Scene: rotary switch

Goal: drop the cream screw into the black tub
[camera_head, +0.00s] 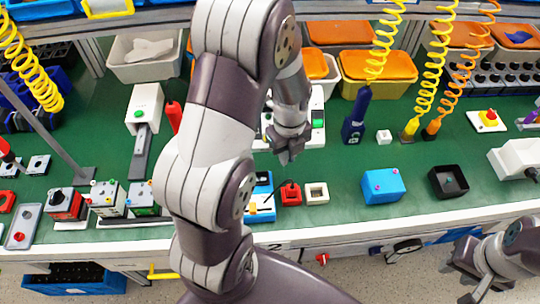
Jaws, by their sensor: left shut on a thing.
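The black tub (432,183) is a small square open box on the green bench near its front edge, right of the blue block. My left gripper (285,157) is over the middle of the bench, left of the tub and apart from it. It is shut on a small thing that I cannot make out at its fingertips. I cannot pick out the cream screw anywhere in view. My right gripper (466,272) is low at the bottom right, in front of the bench edge. Its fingers are too unclear to tell whether they are open.
A white square ring (316,193) and a red block (291,193) are close below my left gripper. Coiled hoses (433,75) hang at the back right. Green bench around the tub is clear.

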